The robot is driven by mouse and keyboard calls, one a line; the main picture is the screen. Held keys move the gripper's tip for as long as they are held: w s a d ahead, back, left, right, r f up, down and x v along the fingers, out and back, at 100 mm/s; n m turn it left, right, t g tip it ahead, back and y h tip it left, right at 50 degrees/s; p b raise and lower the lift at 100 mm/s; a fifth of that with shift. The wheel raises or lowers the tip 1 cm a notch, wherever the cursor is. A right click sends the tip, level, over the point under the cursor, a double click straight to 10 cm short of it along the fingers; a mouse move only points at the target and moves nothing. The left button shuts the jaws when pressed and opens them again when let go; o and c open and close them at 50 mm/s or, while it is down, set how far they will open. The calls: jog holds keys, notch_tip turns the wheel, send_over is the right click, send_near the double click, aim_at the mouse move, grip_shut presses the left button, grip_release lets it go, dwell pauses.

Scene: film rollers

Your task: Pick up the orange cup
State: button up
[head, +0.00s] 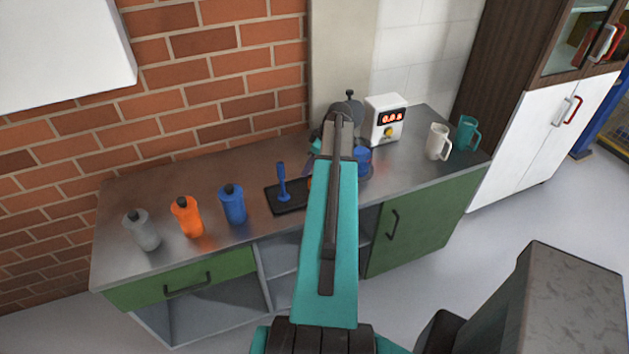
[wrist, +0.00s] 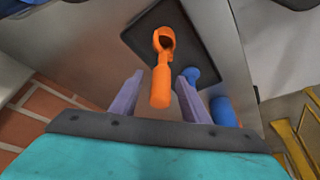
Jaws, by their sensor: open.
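An orange object (wrist: 160,88) with a cylindrical handle and a ring-like, cup-shaped head shows in the wrist view. Its head lies over a black tray (wrist: 210,48) and its handle extends toward my gripper (wrist: 158,78). My gripper is open, with one purple finger on each side of the handle; I cannot tell whether either touches it. In the head view my arm hides most of this object, and only a small orange patch (head: 310,182) shows beside the arm. No plain orange cup is visible.
A blue-handled tool (head: 282,183) stands on the same tray. Grey, orange (head: 187,216) and blue (head: 233,205) bottles stand to the left. A white device (head: 385,120), a white mug (head: 437,142) and a teal mug (head: 466,133) stand to the right.

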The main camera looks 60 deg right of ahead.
grip_shut()
jog(key=shift+r, duration=0.1)
dwell(0.4)
jog(key=s+a+r+b, duration=0.1)
jog(key=s+b, duration=0.3)
jog(key=s, duration=0.4)
jog(key=s+r+b, duration=0.3)
jog(key=s, duration=0.5)
jog(key=shift+a+r+b, duration=0.35)
jog(key=shift+r, duration=0.05)
jog(key=shift+w, duration=0.1)
